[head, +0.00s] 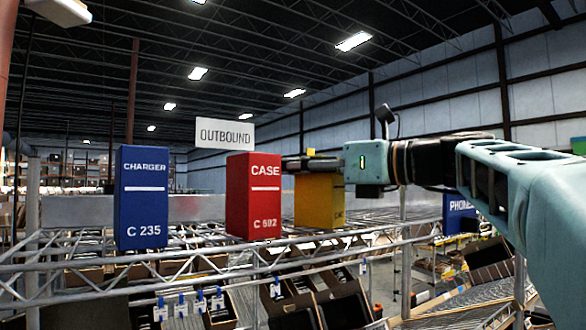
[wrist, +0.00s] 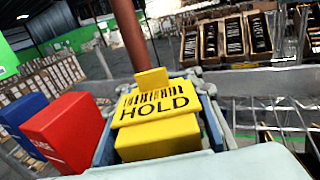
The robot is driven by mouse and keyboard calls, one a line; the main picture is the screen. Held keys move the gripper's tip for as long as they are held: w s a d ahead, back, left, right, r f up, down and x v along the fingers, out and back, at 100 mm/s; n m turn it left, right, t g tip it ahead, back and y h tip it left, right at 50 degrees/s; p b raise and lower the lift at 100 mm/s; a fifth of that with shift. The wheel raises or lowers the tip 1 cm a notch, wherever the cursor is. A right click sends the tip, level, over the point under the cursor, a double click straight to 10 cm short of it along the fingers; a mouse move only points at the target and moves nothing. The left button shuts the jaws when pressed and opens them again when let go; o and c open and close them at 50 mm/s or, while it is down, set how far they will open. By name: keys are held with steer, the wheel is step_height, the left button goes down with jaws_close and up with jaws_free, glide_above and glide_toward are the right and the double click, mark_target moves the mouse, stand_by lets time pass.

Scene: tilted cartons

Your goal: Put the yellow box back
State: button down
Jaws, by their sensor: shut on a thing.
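The yellow box (head: 320,205) is at the right of the red CASE box in the head view. My gripper (head: 312,163) reaches in from the right and crosses its top, with a small yellow piece showing above the fingers. In the wrist view the yellow box (wrist: 158,140) lies between my two fingers, and a yellow face with a barcode and the word HOLD shows. My gripper (wrist: 160,120) is shut on it. The box looks roughly upright near the wire shelf (head: 390,243); I cannot tell whether its base touches the shelf.
The red CASE box (head: 253,195) and blue CHARGER box (head: 141,200) stand to the left on the wire rack. A blue PHONE box (head: 459,212) shows to the right, partly behind my arm. An OUTBOUND sign (head: 225,133) is behind. Tilted cartons (head: 342,303) sit lower down.

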steer(key=c, duration=1.3)
jaws_free()
steer(key=shift+s+d, duration=0.15)
steer(key=shift+d, duration=0.2)
steer(key=b+v, duration=0.2)
steer(key=v, duration=0.9)
steer(key=shift+s+d, duration=0.1)
steer(key=shift+s, duration=0.05)
